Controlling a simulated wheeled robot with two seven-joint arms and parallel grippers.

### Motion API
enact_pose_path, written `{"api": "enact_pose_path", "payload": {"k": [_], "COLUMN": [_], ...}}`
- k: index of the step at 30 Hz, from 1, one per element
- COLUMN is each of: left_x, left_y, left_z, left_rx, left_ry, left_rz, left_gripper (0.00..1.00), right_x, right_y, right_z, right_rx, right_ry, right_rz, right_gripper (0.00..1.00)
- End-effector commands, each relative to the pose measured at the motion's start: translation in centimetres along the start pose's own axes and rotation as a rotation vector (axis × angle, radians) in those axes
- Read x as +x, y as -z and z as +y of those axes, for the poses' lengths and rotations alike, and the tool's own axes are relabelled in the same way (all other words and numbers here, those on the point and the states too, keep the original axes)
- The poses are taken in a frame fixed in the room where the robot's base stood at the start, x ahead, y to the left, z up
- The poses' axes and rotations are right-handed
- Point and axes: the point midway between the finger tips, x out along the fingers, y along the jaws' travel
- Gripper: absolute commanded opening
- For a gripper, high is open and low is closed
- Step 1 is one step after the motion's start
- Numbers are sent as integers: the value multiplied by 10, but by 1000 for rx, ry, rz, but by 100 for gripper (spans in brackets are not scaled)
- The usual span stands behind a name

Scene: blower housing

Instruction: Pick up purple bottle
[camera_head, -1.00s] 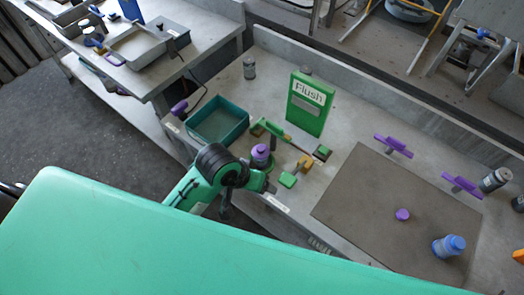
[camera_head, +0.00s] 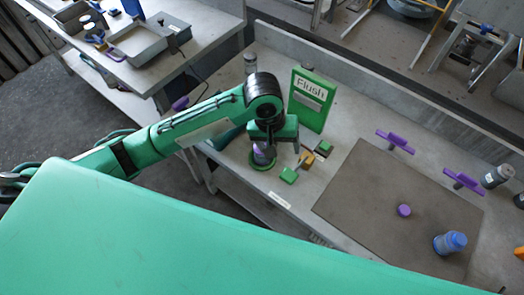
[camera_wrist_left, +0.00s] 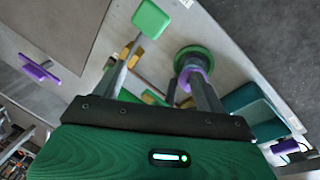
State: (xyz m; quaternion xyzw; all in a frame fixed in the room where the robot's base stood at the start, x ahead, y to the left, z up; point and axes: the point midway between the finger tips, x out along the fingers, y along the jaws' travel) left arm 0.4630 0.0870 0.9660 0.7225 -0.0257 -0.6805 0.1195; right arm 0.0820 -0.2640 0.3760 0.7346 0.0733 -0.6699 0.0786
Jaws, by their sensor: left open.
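The purple bottle (camera_head: 261,155) stands upright on a round green base near the front edge of the grey workbench. My left gripper (camera_head: 274,148) is right above it with the fingers pointing down and partly hides it. In the left wrist view the gripper (camera_wrist_left: 163,58) is open with a wide, empty gap. The purple bottle (camera_wrist_left: 197,74) is by the right finger there, partly covered by it, not centred between the fingers. Whether the finger touches it I cannot tell. My right gripper is not in view.
A green "Flush" board (camera_head: 307,99) stands behind the gripper. Small green and yellow parts (camera_head: 290,175) lie beside the bottle. A brown mat (camera_head: 370,200) at right holds a blue bottle (camera_head: 450,243) and a purple disc (camera_head: 404,210). A teal bin (camera_wrist_left: 246,101) is near the bottle.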

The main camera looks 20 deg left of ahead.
Motion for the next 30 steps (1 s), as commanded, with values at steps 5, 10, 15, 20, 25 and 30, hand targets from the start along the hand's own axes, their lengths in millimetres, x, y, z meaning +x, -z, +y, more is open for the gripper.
{"api": "enact_pose_path", "payload": {"k": [5, 10, 15, 20, 25, 30], "left_x": [-22, -37, -42, -21, 12, 35], "left_y": [29, 46, 51, 50, 48, 47], "left_z": [-16, -29, -36, -41, -48, -53], "left_rx": [-138, -250, -301, -307, -305, -304], "left_ry": [112, 185, 216, 219, 218, 216], "left_rz": [-10, -13, -15, -17, -17, -16], "left_gripper": [73, 73, 73, 73, 73, 73], "right_x": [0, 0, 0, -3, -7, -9], "right_y": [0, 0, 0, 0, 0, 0], "right_z": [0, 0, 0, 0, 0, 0], "right_rx": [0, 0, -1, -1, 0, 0], "right_ry": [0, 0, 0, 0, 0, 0], "right_rz": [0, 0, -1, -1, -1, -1], "right_gripper": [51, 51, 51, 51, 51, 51]}}
